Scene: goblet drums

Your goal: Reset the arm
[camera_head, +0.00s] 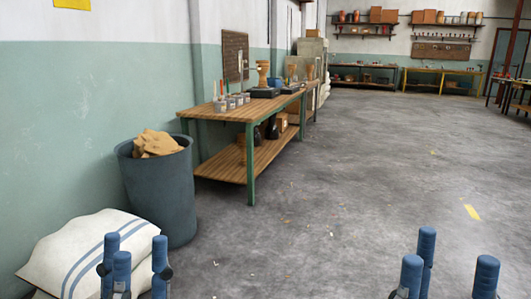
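My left gripper (138,252) is at the bottom left of the head view, its blue fingers pointing up and spread apart. Nothing shows between them. It appears in front of the white striped sack (75,250). My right gripper (452,258) is at the bottom right, its blue fingers also upright and spread, with only grey floor behind them. Both grippers look open and empty. The arms behind them are below the frame. A goblet drum (263,74) stands upright on the wooden workbench (215,110), far from both grippers.
A dark bin (160,195) with crumpled brown material (157,143) stands by the left wall, behind the sack. More benches (440,72) line the back.

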